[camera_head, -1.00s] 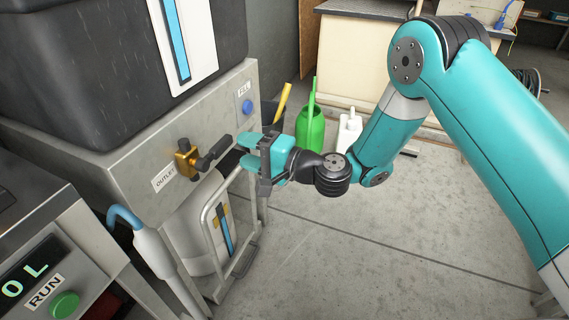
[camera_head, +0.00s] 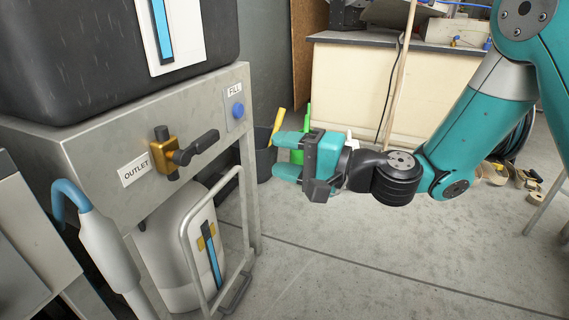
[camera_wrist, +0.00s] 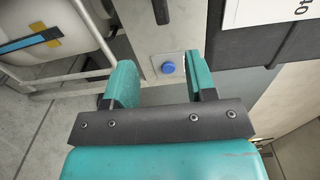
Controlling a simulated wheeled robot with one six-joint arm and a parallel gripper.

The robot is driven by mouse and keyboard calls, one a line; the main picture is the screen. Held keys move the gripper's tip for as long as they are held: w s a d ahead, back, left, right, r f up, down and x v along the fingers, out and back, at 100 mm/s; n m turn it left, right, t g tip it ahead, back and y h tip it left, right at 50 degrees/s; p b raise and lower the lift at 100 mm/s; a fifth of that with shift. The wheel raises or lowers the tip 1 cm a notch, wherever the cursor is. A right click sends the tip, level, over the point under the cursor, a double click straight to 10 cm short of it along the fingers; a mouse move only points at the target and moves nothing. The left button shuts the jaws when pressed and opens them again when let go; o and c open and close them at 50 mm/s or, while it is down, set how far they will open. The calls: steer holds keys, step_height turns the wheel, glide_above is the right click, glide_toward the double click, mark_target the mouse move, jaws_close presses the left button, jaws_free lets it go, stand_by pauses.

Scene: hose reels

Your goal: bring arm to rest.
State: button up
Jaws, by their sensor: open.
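My gripper (camera_head: 278,158) is open and empty in the head view, reaching left in front of the metal stand. Its teal fingers point toward the stand and are apart from the brass outlet valve (camera_head: 165,153) with its dark lever. In the wrist view my gripper (camera_wrist: 160,80) shows two spread fingers with nothing between them. The blue fill button (camera_wrist: 168,67) lies beyond the gap between the fingers. My teal arm comes in from the right, bent at the elbow.
A metal stand (camera_head: 90,150) carries a black tank (camera_head: 80,60). Below it stands a white canister (camera_head: 170,250) in a wheeled frame. A workbench (camera_head: 350,75) stands at the back. Floor at lower right is clear.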

steer(key=s+r+n+g+h+p, duration=0.45)
steer(key=s+n+g, duration=0.35)
steer(key=s, duration=0.4)
steer(key=s+d+r+n+h+p, duration=0.4)
steer(key=s+d+h, duration=0.5)
steer(key=d, duration=0.4)
step_height(320, 180, up, 36)
steer(key=y+p, duration=0.1)
steer(key=p, duration=3.5)
steer(key=shift+s+r+t+p, duration=0.25)
steer(key=shift+s+t+p, duration=0.1)
steer(key=shift+s, duration=0.1)
steer(key=shift+a, duration=0.1)
